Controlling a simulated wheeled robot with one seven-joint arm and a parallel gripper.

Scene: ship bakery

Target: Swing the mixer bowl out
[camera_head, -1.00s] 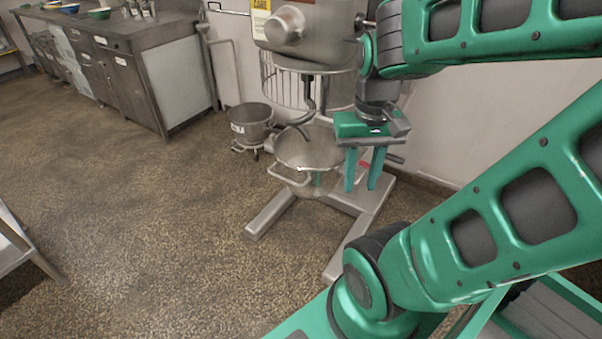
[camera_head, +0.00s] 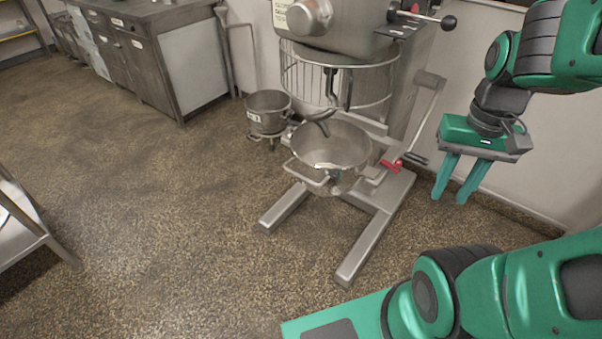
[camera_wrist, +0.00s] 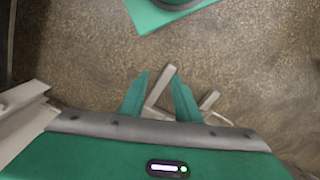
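The mixer bowl (camera_head: 331,150) is a steel bowl with a handle at its front. It sits low on the mixer (camera_head: 340,70), under the dough hook (camera_head: 325,115). A red-marked part (camera_head: 391,165) shows at the bowl's right side, by a crank lever (camera_head: 427,115). My gripper (camera_head: 458,196) hangs in the air to the right of the mixer, apart from the bowl and the lever, fingers pointing down. Its two teal fingers are spread with nothing between them. In the wrist view, the fingers (camera_wrist: 160,100) are also apart, with the mixer's base legs (camera_wrist: 158,90) beyond them. The bowl is not clear there.
A second bowl on a wheeled stand (camera_head: 268,112) is behind and left of the mixer. A steel counter (camera_head: 150,45) stands at the upper left, and a table edge (camera_head: 25,235) at the left. The floor between is clear. A wall is at the right.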

